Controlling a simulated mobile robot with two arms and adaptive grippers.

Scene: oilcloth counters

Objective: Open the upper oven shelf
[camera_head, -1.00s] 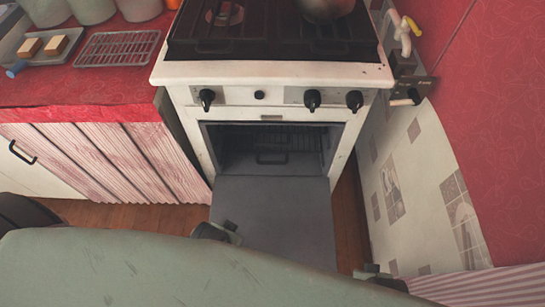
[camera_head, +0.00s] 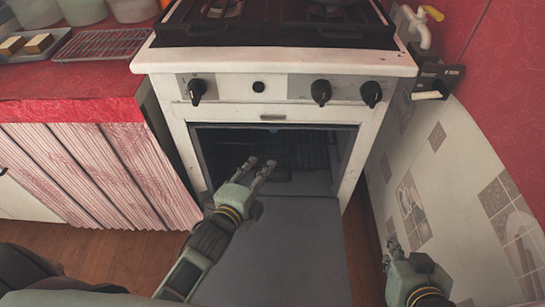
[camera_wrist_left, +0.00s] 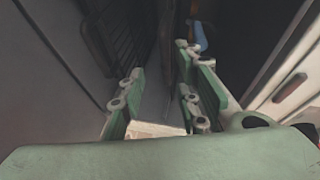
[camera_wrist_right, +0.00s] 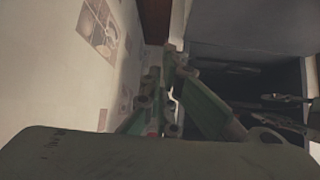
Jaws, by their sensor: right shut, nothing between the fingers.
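The white stove's oven (camera_head: 350,165) is open, its grey door (camera_head: 285,255) folded down toward me. Inside, a dark wire rack (camera_head: 308,152) shows in the shadowed cavity; its shelf levels are hard to tell apart. My left gripper (camera_head: 260,168) is at the oven mouth, above the door's inner end. Its fingers are apart with nothing seen between them, also in the left wrist view (camera_wrist_left: 160,88). My right gripper (camera_head: 392,246) is low at the right, beside the tiled wall and away from the oven. Its fingers are together and empty in the right wrist view (camera_wrist_right: 162,85).
Black knobs (camera_head: 321,92) line the stove front above the oven. A small blue piece (camera_head: 272,129) sits at the opening's top edge. The tiled wall (camera_head: 440,185) is close on the right. A pink-curtained counter (camera_head: 85,165) stands at the left.

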